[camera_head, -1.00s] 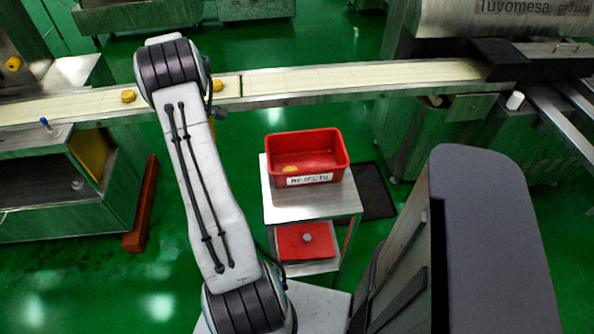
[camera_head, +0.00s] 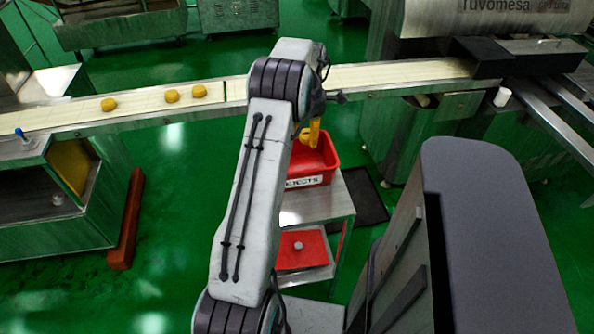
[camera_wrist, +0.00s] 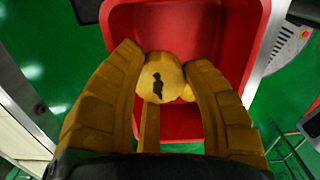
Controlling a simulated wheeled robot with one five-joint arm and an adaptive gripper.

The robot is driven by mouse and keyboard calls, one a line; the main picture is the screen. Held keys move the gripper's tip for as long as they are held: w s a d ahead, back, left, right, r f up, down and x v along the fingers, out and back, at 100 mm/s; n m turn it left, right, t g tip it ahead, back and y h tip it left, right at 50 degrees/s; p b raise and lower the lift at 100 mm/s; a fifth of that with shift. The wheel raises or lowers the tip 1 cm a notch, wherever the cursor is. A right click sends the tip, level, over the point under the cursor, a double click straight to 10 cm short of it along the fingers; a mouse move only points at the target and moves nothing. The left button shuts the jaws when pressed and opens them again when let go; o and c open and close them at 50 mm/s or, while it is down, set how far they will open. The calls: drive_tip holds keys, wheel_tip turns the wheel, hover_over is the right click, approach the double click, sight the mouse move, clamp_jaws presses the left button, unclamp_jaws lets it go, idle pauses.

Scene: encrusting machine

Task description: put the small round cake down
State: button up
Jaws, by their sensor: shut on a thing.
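The small round cake (camera_wrist: 160,77) is yellow with a dark, ragged mark on its face. In the wrist view it sits between the two yellow fingers of my gripper (camera_wrist: 163,80), which is shut on it. In the head view my gripper (camera_head: 311,134) hangs over the red bin (camera_head: 325,174), with the arm hiding the bin's left part. The bin bears a label, partly hidden, and fills the wrist view behind the cake (camera_wrist: 228,25).
The bin stands on a steel cart (camera_head: 318,207) with a red tray (camera_head: 303,250) on its lower shelf. Behind runs a conveyor belt (camera_head: 370,74) carrying three yellow cakes (camera_head: 171,96) left of my arm. A dark mat (camera_head: 364,196) lies right of the cart.

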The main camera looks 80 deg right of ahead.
hover_over(309, 164)
wheel_tip(309, 164, down, 5)
drive_tip(key=shift+w+r, duration=0.1)
drive_tip(key=shift+f, duration=2.45)
drive_tip(key=shift+f+b, duration=0.15)
drive_tip(key=shift+b, duration=0.2)
drive_tip(key=o, duration=0.7)
drive_tip(key=shift+c, duration=0.2)
drive_tip(key=shift+o, duration=0.7)
